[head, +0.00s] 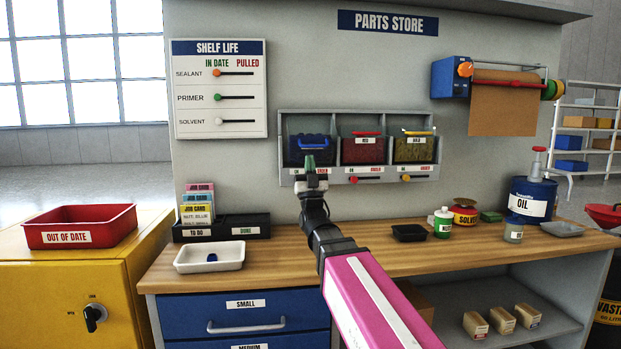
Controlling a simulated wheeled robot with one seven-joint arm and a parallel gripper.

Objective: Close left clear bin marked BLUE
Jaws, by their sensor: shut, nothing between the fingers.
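The left clear bin (296,154) sits in the left bay of the grey wall rack (283,130) and holds dark blue contents. Whether the fingertips touch the bin I cannot tell.
The red bin (363,153) and yellow bin (413,152) sit to the right in the same rack. Below on the wooden bench are a white tray (210,258), a black card holder (222,229), a black tray (409,233) and an oil can (531,199). The wall before the rack is clear.

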